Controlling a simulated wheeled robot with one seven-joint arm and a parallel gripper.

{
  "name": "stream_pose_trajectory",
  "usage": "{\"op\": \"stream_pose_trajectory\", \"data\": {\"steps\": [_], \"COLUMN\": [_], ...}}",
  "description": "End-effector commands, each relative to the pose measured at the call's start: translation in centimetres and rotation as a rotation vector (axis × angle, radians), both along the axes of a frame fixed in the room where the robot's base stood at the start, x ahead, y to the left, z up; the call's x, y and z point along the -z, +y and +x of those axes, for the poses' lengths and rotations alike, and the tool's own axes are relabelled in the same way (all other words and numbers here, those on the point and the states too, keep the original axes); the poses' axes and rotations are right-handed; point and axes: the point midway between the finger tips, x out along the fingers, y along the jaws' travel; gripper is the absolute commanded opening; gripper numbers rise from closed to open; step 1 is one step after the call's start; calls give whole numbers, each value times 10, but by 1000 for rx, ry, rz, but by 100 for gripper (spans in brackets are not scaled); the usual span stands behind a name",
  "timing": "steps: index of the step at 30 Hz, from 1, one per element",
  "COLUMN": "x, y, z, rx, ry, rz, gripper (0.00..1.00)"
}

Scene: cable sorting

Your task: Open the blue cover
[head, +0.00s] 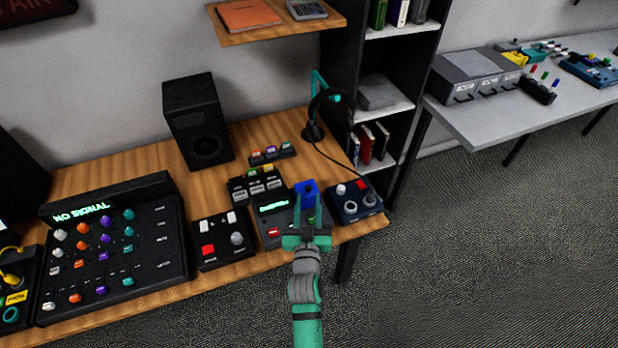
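The blue cover (304,185) is a small bright blue piece at the back right of a dark grey device with a lit green display (273,203). A small dark spot shows on it, and I cannot tell whether the cover is raised or closed. My gripper (308,218), teal and grey, reaches in from the bottom of the view over the front right of this device. Its tips are just in front of the blue cover; whether they touch it I cannot tell. The fingers are too small and overlapped to show whether they are apart.
A dark blue box with a red button (355,201) stands close on the right, at the wooden table's right end. A black box with a red button (222,238) is on the left.

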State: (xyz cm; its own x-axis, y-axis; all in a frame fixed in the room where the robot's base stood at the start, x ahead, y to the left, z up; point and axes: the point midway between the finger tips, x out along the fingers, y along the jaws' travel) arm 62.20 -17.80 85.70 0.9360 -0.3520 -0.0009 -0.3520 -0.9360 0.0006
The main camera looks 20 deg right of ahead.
Motion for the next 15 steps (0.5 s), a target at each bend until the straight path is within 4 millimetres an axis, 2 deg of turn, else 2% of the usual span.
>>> {"op": "stream_pose_trajectory", "data": {"steps": [15], "x": [-1], "y": [-28], "z": [75], "rx": [0], "ry": [-3], "rz": [1], "gripper": [34]}}
